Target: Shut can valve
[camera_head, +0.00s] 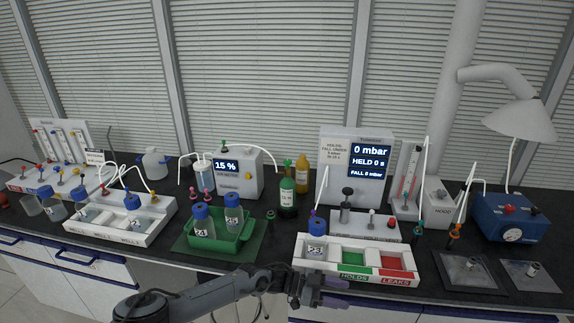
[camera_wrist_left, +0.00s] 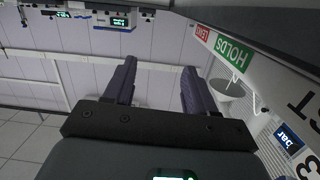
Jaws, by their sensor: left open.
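A green can (camera_head: 287,194) with a white label and a narrow fitting on top stands on the dark bench near the middle in the head view. The position of its valve is too small to tell. A yellow can (camera_head: 302,174) stands just behind it to the right. My left gripper (camera_head: 340,291) is in front of the bench's front edge, below the white sorting tray and well apart from the green can. In the left wrist view its two dark fingers (camera_wrist_left: 158,85) are spread with nothing between them. My right gripper is not in view.
The white tray (camera_head: 332,240) with HOLDS and LEAKS compartments stands behind my left gripper, with bottle 23 (camera_head: 317,246) in its left part. A green tray (camera_head: 236,245) with two blue-capped bottles is left. A tester with a 0 mbar display (camera_head: 369,161) stands behind.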

